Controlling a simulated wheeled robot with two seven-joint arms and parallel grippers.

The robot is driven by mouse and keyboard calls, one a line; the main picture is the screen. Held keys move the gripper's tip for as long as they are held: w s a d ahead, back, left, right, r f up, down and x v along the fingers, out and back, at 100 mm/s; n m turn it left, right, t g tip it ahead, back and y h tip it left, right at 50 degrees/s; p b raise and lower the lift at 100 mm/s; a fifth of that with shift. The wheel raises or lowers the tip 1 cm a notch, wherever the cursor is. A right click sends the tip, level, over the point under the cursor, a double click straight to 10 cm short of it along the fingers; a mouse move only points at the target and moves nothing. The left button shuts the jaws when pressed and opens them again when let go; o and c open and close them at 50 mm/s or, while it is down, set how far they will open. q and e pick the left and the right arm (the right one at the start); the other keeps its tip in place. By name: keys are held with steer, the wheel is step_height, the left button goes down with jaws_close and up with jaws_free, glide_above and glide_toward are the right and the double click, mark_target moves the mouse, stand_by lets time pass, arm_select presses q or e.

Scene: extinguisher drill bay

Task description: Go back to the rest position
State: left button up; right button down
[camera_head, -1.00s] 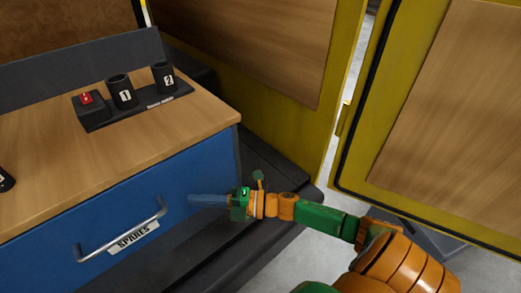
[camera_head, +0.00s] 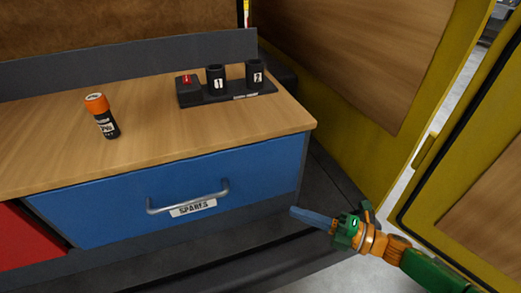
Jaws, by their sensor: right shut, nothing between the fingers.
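My right gripper (camera_head: 312,216), with a green and orange wrist and blue-grey fingers, is at the lower right of the head view. Its fingers are together with nothing between them. It points left, in front of the right end of the blue drawer (camera_head: 110,214), apart from the drawer's silver handle (camera_head: 188,198). The drawer is marked SPARES and looks shut. My left gripper is not in view.
A black cylinder with an orange cap (camera_head: 105,122) stands on the wooden worktop (camera_head: 160,137). A black holder (camera_head: 226,94) with cups 1 and 2 and a red switch is at the back. Yellow panels (camera_head: 340,130) stand right. A red front (camera_head: 25,240) is lower left.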

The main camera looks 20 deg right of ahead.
steer(key=w+d+f+m+t+h+p, duration=0.1)
steer(key=d+f+m+t+h+p, duration=0.15)
steer(key=d+f+m+h, duration=0.45)
steer(key=s+f+m+g+h+p, duration=0.2)
steer(key=s+f+m+g+h, duration=0.1)
steer(key=s+f+m, duration=0.3)
steer(key=s+f+m+g+h+p, duration=0.25)
steer(key=f+m, duration=0.25)
steer(key=f, duration=0.3)
steer(key=s+a+f+m+g+p, duration=0.1)
steer(key=s+a+f+m+g, duration=0.2)
steer(key=s, duration=0.7)
steer(key=s+a+f+m+g+p, duration=0.1)
steer(key=s+a+f+m+g, duration=0.2)
steer(key=s, duration=0.7)
steer(key=a+f+g, duration=0.2)
steer(key=a, duration=0.1)
steer(key=shift+s+a+f+m+g, duration=0.2)
steer(key=shift+s+a+m+g, duration=0.1)
steer(key=shift+a+g, duration=0.1)
